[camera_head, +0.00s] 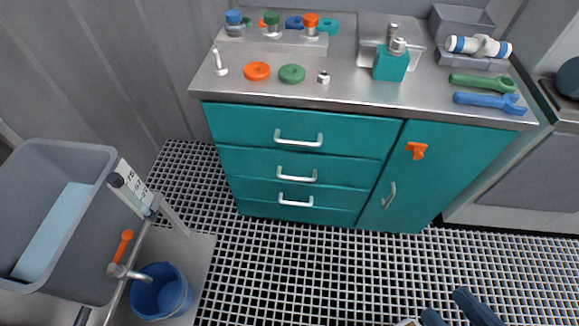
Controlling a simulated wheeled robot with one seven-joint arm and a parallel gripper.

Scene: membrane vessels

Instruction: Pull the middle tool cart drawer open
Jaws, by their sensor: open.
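The teal tool cart (460,150) stands across the middle of the view with a column of drawers on its left side. The middle drawer (245,162) looks shut, flush with its neighbours, and has a pale bar handle (297,174). The top drawer (235,120) and the bottom drawer (250,190) also look shut, each with a similar handle. My gripper (452,305) shows at the bottom right edge as two dark blue fingers set apart. It is open, with nothing seen between the fingers, and is well away from the middle drawer's handle. Most of it is cut off by the frame.
The cart's door (440,175) has an orange latch (417,150). Wrenches, coloured rings and fittings lie on the metal top (340,92). A grey tank (75,155) and a blue bucket (160,292) stand at left. The grated floor (300,265) before the drawers is clear.

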